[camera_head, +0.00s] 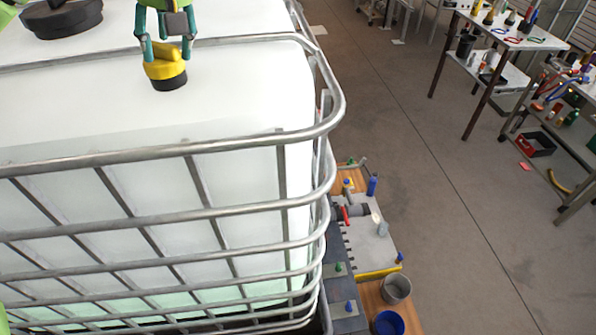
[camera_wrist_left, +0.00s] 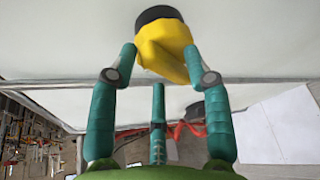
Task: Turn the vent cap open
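The vent cap (camera_head: 165,68) is yellow with a raised grip, on a round black base (camera_head: 171,83) on top of the white caged tank (camera_head: 90,65). My left gripper (camera_head: 168,48) reaches down onto it from above, its two teal fingers on either side of the yellow grip. In the left wrist view the cap (camera_wrist_left: 165,50) fills the space between the fingertips (camera_wrist_left: 160,60), which appear to touch it on both sides. The gripper looks shut on the cap. The contact faces are hidden. My right gripper is in neither view.
A large black lid (camera_head: 62,18) lies on the tank top at the upper left. A metal bar cage (camera_head: 165,150) surrounds the tank, with a top rail close to the cap. A low bench with tools (camera_head: 370,245) and buckets stands right of the tank. Open floor lies beyond.

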